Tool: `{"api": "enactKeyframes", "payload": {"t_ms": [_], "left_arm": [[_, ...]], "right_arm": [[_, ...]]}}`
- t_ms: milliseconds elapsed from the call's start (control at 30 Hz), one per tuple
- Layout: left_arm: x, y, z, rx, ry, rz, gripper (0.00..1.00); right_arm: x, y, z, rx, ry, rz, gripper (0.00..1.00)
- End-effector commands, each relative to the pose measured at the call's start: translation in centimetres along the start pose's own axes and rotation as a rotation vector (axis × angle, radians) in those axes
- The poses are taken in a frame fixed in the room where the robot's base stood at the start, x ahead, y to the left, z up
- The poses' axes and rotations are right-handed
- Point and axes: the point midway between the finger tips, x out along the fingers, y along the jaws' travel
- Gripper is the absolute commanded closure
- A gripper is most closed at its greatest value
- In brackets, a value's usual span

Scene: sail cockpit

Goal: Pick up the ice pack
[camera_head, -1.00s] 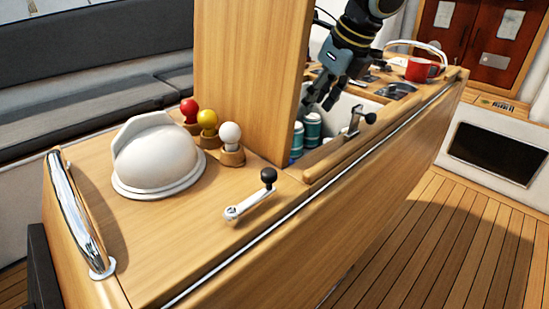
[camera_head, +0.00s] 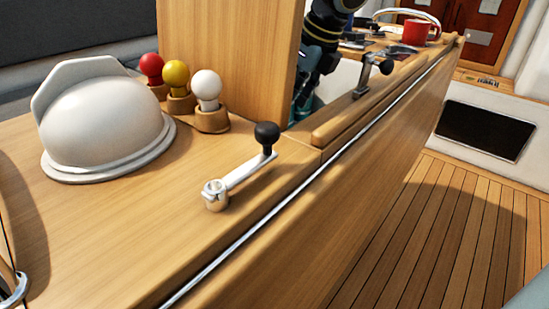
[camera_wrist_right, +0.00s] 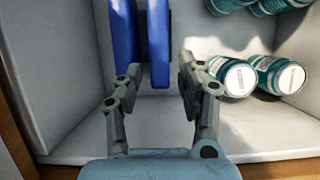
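Two upright blue slabs, which look like ice packs, stand side by side at the top of the right wrist view: one on the left (camera_wrist_right: 124,40) and one right of it (camera_wrist_right: 158,40). My right gripper (camera_wrist_right: 164,62) is open, its fingers reaching either side of the right-hand slab. The left finger is at the gap between the slabs; a gap shows beside the right finger. Contact on the left cannot be told. In the head view my right arm goes down into the cockpit bin, and the wooden panel and rim hide most of the gripper. My left gripper is out of view.
Several teal cans (camera_wrist_right: 238,78) lie at the right in the white bin (camera_wrist_right: 75,125). The upright wooden panel (camera_head: 235,50), winch handle (camera_head: 240,170), white dome (camera_head: 105,120) and coloured balls (camera_head: 176,75) are nearby. A red mug (camera_head: 416,32) stands farther back.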

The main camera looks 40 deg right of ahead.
Motion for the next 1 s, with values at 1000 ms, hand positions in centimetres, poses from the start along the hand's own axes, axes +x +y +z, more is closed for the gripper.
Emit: {"api": "enactKeyframes", "payload": {"t_ms": [1000], "left_arm": [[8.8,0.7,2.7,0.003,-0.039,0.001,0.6]], "right_arm": [[10.7,0.2,-0.5,-0.001,0.001,0.001,0.62]]}}
